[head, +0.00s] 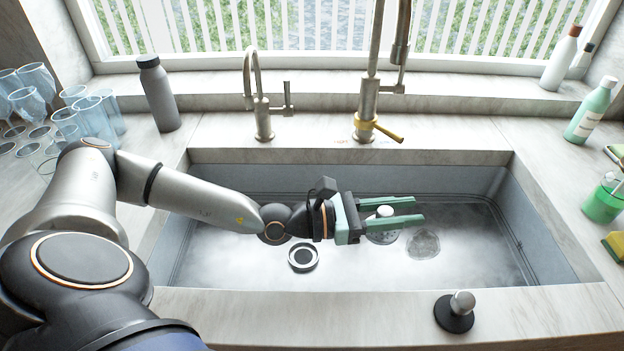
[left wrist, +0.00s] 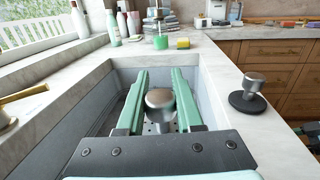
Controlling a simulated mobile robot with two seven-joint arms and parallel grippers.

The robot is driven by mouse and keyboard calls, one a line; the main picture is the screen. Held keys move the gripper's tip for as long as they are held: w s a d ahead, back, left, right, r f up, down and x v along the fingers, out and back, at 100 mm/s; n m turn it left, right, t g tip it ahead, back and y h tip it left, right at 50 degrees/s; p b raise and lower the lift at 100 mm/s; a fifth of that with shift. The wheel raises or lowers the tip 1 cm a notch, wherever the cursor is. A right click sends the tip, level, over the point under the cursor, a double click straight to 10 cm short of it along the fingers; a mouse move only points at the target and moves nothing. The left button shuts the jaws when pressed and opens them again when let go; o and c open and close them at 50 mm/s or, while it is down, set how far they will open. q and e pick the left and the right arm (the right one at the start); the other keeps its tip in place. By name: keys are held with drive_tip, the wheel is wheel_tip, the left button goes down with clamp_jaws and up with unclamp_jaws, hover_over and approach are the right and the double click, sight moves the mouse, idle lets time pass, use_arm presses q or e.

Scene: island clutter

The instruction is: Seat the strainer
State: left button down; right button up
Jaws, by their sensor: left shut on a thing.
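My left gripper (head: 418,210) reaches over the sink from the left, its green fingers pointing right. It is shut on the strainer (head: 383,238), whose silver knob sits between the fingers. The knob also shows between the fingers in the left wrist view (left wrist: 160,98). The strainer's perforated disc is below the fingers, partly hidden by them. I cannot tell its exact height above the sink floor.
A pale ring with a dark middle (head: 303,257) lies on the sink floor, left of the strainer. A black stopper with a silver knob (head: 455,311) stands on the front counter. The gold-levered faucet (head: 367,105) rises behind the sink. Glasses (head: 70,122) crowd the left counter.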

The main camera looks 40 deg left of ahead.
use_arm(q)
drive_tip(key=shift+w+a+f+m+g+h+b, duration=0.1)
drive_tip(key=shift+a+f+m+g+h+b, duration=0.35)
drive_tip(key=shift+f, duration=0.4)
drive_tip(key=shift+a+f+m+g+h+b, duration=0.2)
drive_tip(key=shift+a+f+m+g+h, duration=0.35)
drive_tip(key=shift+f, duration=0.25)
drive_tip(key=s+a+f+m+g+h+b, duration=0.2)
drive_tip(key=a+f+m+g, duration=0.2)
drive_tip(key=a+f+g, duration=0.1)
drive_tip(key=s+a+f+m+g+h+b, duration=0.2)
drive_tip(key=a+f+m+g+b, duration=0.1)
drive_tip(key=a+f+g, duration=0.3)
drive_tip(key=a+m+g, duration=0.1)
drive_tip(key=a+g, duration=0.1)
drive_tip(key=a, duration=0.1)
drive_tip(key=shift+s+f+m, duration=0.25)
drive_tip(key=shift+f+m, duration=0.05)
drive_tip(key=shift+a, duration=0.15)
